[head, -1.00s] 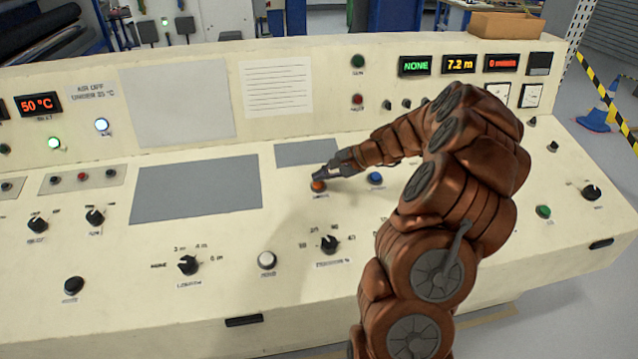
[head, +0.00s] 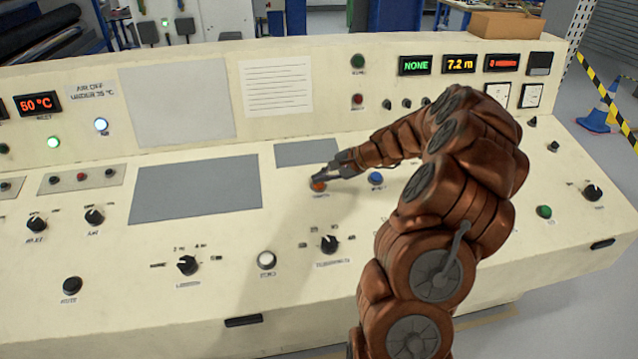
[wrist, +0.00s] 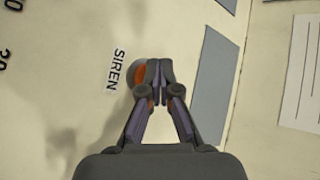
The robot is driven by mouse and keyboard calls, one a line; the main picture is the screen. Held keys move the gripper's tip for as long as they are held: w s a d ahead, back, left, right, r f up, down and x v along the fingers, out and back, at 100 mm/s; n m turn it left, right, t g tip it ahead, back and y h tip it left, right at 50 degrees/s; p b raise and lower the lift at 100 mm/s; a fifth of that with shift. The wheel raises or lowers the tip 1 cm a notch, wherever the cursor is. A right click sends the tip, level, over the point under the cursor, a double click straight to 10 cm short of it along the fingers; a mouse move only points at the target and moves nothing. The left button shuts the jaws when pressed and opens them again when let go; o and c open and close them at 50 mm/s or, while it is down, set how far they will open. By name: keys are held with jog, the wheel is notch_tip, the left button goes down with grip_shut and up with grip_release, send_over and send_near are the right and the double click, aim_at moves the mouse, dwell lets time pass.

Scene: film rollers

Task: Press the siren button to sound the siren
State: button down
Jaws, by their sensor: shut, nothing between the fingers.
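The siren button (head: 318,186) is a round orange button on the cream control panel. In the wrist view the orange button (wrist: 141,75) sits beside a printed SIREN label (wrist: 116,70). My gripper (head: 318,173) is shut and empty, with its fingertips at the button. In the wrist view the gripper's fingertips (wrist: 154,70) cover the button's right part. I cannot tell whether the fingertips touch or press it.
A blue button (head: 376,178) stands close to the right of the siren button. A black rotary knob (head: 330,244) and a white button (head: 267,260) are nearer the front. A flat grey plate (head: 306,152) lies just behind. Bare panel surrounds the orange button.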

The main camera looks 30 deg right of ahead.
jog(key=shift+f, duration=0.45)
dwell(0.6)
jog(key=shift+r, duration=0.15)
jog(key=shift+s+r, duration=0.1)
jog(key=shift+r, duration=0.6)
jog(key=shift+r, duration=0.15)
jog(key=r, duration=0.1)
jog(key=r+p, duration=0.1)
jog(key=r, duration=0.1)
jog(key=s+r+p, duration=0.1)
jog(key=shift+a+r, duration=0.25)
jog(key=shift+r, duration=0.05)
dwell(0.9)
